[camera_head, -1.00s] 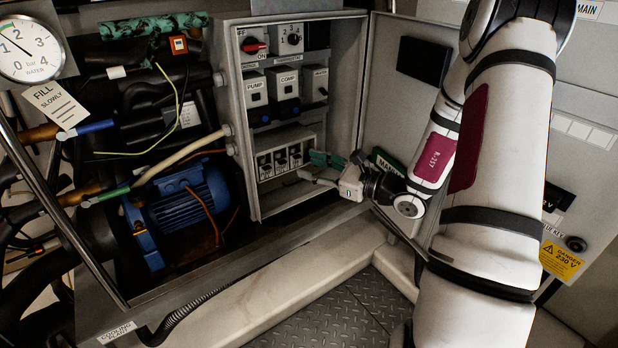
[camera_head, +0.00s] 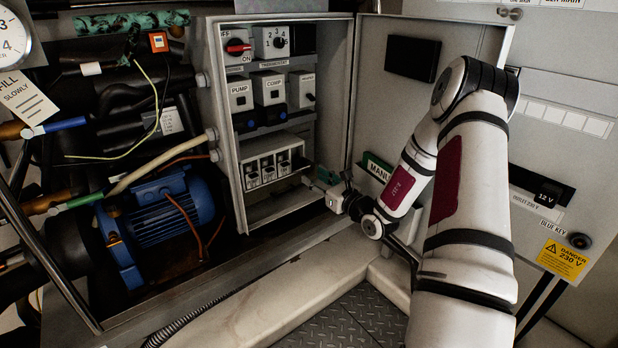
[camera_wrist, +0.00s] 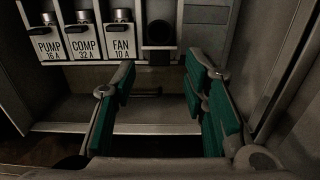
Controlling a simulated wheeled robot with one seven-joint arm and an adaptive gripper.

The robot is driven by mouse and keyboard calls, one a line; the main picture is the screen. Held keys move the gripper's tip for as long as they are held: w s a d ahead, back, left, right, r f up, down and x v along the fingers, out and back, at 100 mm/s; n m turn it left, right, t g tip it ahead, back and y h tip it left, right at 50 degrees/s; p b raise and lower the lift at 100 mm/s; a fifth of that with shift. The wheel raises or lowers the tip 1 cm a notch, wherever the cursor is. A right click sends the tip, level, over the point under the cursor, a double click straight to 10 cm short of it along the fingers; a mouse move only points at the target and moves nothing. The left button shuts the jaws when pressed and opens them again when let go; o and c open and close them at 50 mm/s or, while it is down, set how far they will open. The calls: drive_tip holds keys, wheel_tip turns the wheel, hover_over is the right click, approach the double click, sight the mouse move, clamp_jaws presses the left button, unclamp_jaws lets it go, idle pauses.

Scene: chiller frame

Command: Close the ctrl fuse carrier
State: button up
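A row of fuse carriers sits low in the open grey cabinet. In the wrist view, PUMP (camera_wrist: 47,42), COMP (camera_wrist: 85,40) and FAN (camera_wrist: 122,38) stand upright with labels facing me. The fourth, right-most carrier (camera_wrist: 160,40) looks dark and tilted out toward me. Its label is not visible; by its place I take it as ctrl. The row also shows in the head view (camera_head: 273,168). My gripper (camera_wrist: 160,82) is open, its green-padded fingers apart below and either side of the fourth carrier, with nothing between them. In the head view my gripper (camera_head: 318,186) is at the cabinet's lower right.
Above the row are a red rotary switch (camera_head: 237,47), a thermostat dial (camera_head: 279,42) and PUMP and COMP modules (camera_head: 269,90). The cabinet door (camera_head: 405,100) stands open at right, close to my arm. A ledge (camera_wrist: 150,112) lies below the carriers. A blue motor (camera_head: 160,215) stands left.

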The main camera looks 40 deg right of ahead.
sight(307, 172)
drive_tip(key=shift+w+a+b, duration=0.1)
drive_tip(key=shift+w+b, duration=0.25)
drive_tip(key=shift+w, duration=1.5)
drive_tip(key=c, duration=0.8)
drive_tip(key=shift+c, duration=0.2)
